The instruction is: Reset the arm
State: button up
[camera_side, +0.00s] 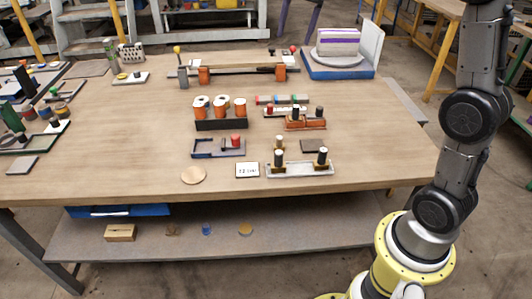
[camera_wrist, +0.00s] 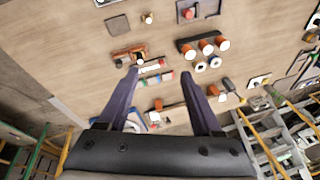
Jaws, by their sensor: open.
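My gripper (camera_wrist: 160,67) shows in the wrist view with its two dark fingers spread apart. It is open, and nothing is between the fingers. It hangs above the wooden table (camera_side: 150,130) and looks down on it. In the side view my arm rises at the right and leaves the top of the picture, so the gripper is hidden there. An orange holder (camera_side: 306,125) with dark pegs stands on the table; in the wrist view it (camera_wrist: 127,55) lies beyond the left fingertip.
A black rack (camera_side: 221,125) with orange, white-topped cylinders stands mid-table. A pale tray (camera_side: 300,171) with pegs, a white card (camera_side: 247,170) and a wooden disc (camera_side: 193,175) lie near the front edge. A blue base (camera_side: 338,72) stands at the back right.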

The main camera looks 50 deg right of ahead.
jog(key=s+a+r+n+t, duration=0.1)
jog(key=s+a+r+n, duration=0.2)
jog(key=s+a, duration=0.5)
jog(key=s+a+f+n, duration=0.1)
jog(key=s+f+n, duration=0.3)
jog(key=s+f, duration=0.3)
jog(key=s+a+f+n+t, duration=0.1)
jog(key=s+f+n, duration=0.4)
jog(key=s, duration=0.6)
jog(key=shift+s+a+f+n+y, duration=0.3)
jog(key=shift+a+f+y, duration=0.15)
jog(key=shift+f, duration=0.4)
